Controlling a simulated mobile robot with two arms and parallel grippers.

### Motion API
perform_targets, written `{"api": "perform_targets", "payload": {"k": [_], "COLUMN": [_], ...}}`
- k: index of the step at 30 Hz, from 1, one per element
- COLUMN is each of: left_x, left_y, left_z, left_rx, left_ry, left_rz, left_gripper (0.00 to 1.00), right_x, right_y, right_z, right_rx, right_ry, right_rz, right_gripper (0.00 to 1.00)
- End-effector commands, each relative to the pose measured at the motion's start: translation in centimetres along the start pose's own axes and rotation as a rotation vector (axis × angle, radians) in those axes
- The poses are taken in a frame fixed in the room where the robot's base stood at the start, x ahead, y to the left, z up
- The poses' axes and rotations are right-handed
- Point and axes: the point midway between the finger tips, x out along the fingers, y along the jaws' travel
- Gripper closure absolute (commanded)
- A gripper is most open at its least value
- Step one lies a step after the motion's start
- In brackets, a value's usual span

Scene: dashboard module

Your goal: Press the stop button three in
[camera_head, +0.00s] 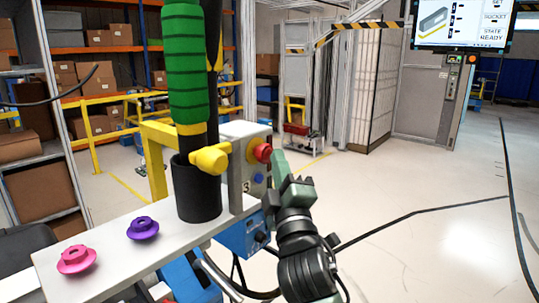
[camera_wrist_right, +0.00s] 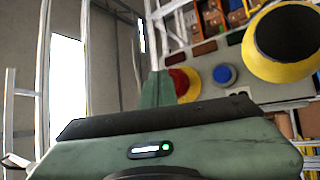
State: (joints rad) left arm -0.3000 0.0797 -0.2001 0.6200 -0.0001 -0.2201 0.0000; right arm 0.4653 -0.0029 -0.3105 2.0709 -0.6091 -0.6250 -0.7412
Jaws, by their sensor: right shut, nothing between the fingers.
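The red stop button (camera_head: 263,152) sits on the face of a grey control box (camera_head: 238,135), with a blue button (camera_head: 258,179) below it. My right gripper (camera_head: 279,161) is shut and empty, its green fingertips right beside the red button. In the right wrist view the fingertips (camera_wrist_right: 157,88) overlap the left side of the red button (camera_wrist_right: 183,82), and the blue button (camera_wrist_right: 225,74) shows to its right. I cannot tell whether the fingertips touch the button or how far it is pushed in. My left gripper is not in view.
A white ledge (camera_head: 105,248) carries a pink knob (camera_head: 76,259), a purple knob (camera_head: 142,228) and a black cup (camera_head: 197,188). A green-wrapped handle (camera_head: 186,65) and yellow fitting (camera_head: 211,158) stand left of the box. A blue box (camera_head: 240,236) hangs below. Open floor lies to the right.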

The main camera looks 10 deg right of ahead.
Motion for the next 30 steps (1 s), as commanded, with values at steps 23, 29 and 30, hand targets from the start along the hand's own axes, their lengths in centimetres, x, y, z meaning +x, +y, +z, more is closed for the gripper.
{"api": "perform_targets", "payload": {"k": [23, 29, 30], "left_x": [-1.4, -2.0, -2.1], "left_y": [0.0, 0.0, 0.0], "left_z": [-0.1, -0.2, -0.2], "left_rx": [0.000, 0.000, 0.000], "left_ry": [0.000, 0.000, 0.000], "left_rz": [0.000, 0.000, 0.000], "left_gripper": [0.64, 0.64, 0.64], "right_x": [-2.1, -3.5, -3.8], "right_y": [1.7, 2.6, 2.8], "right_z": [1.6, 2.6, 2.8], "right_rx": [-0.001, -0.002, -0.002], "right_ry": [-0.001, -0.002, -0.001], "right_rz": [-0.001, -0.001, -0.002], "right_gripper": [1.00, 1.00, 1.00]}}
